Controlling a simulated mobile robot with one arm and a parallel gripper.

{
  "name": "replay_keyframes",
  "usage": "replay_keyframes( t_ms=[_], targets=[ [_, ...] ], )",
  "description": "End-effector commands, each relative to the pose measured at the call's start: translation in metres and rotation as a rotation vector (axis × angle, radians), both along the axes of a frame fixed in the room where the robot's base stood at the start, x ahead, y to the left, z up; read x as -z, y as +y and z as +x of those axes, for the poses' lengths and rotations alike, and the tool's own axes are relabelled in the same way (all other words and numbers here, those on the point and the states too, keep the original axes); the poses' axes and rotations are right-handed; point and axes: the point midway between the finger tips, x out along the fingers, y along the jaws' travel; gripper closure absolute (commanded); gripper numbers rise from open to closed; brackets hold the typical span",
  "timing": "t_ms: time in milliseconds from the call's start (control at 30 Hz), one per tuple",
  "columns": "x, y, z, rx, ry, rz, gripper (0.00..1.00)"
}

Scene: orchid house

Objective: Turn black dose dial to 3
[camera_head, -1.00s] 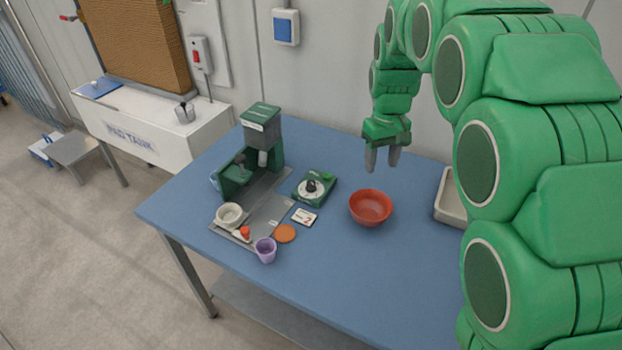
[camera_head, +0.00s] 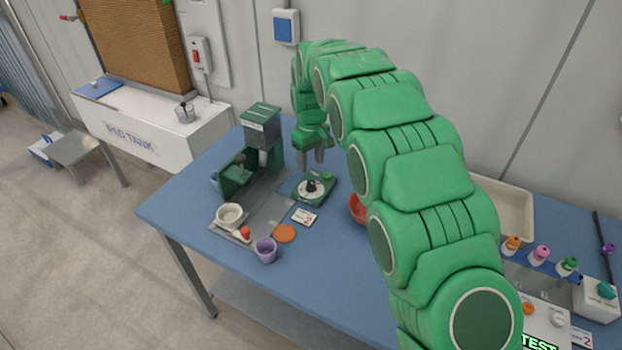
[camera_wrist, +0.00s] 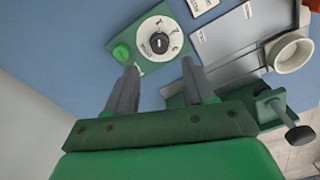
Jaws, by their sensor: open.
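The black dose dial (camera_head: 311,187) sits on a white numbered face on a small green box (camera_head: 325,197) on the blue table. In the wrist view the dial (camera_wrist: 159,43) shows a light pointer mark, and the numbers are too small to read surely. A green button (camera_wrist: 121,53) is on the same box. My gripper (camera_head: 311,158) is open and empty, just behind and above the box. In the wrist view its two fingers (camera_wrist: 158,80) point toward the box, with the dial beyond the gap between them. Neither finger touches the dial.
A green dispenser (camera_head: 262,133) stands left of the dial on a grey plate. A card marked 2 (camera_head: 304,217), an orange disc (camera_head: 285,233), a purple cup (camera_head: 265,250) and a white cup (camera_head: 229,215) are nearby. A red bowl (camera_head: 357,208) is partly hidden by my arm.

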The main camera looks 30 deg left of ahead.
Motion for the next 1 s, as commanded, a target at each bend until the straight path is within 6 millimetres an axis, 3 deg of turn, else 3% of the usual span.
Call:
replay_keyframes(
  t_ms=[600,933,1000],
  targets=[
    [0.071,-0.001,0.0,0.001,0.002,-0.001,0.47],
    [0.075,-0.001,0.0,0.001,0.0,-0.001,0.47],
    [0.076,-0.001,0.0,0.001,0.0,-0.001,0.57]
  ],
)
